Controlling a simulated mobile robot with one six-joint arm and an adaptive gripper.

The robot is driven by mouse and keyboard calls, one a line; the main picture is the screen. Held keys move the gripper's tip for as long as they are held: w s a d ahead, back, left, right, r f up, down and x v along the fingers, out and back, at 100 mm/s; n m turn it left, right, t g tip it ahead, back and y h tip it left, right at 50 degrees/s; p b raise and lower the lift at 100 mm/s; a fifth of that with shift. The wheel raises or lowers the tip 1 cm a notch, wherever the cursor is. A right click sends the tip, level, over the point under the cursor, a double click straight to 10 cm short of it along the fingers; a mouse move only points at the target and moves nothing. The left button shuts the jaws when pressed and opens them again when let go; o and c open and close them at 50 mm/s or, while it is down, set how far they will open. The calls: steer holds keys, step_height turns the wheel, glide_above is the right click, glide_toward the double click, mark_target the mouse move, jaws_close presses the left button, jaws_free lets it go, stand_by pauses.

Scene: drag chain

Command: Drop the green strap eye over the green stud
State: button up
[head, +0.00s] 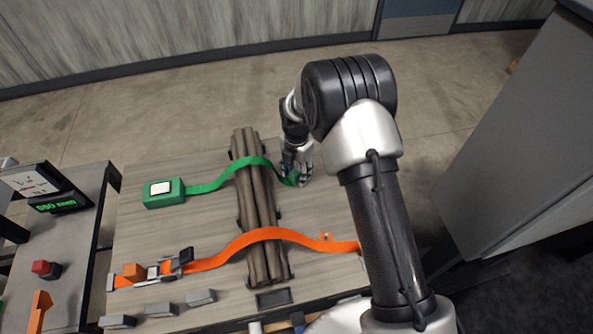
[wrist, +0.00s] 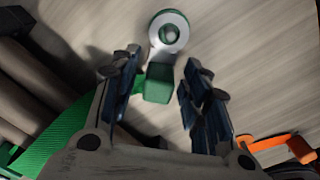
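The green strap (head: 240,165) runs from a green box (head: 163,192) across the dark bars to my gripper (head: 297,172). In the wrist view its end carries a green block (wrist: 158,85) and a pale metal eye (wrist: 157,48). The green stud (wrist: 171,33) shows inside the eye's ring. I cannot tell how far down the stud the eye sits. My gripper (wrist: 160,85) is open, its fingers on both sides of the green block with a visible gap at the right. In the head view my gripper hides the eye and stud.
A bundle of dark bars (head: 258,215) lies across the grey board. An orange strap (head: 275,235) crosses it nearer the camera, with a ratchet (head: 177,260) at left. Grey blocks (head: 160,310) lie along the front edge. A side table (head: 70,235) stands left.

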steer(key=shift+o, duration=0.3)
step_height(320, 180, up, 12)
stand_by(0.5)
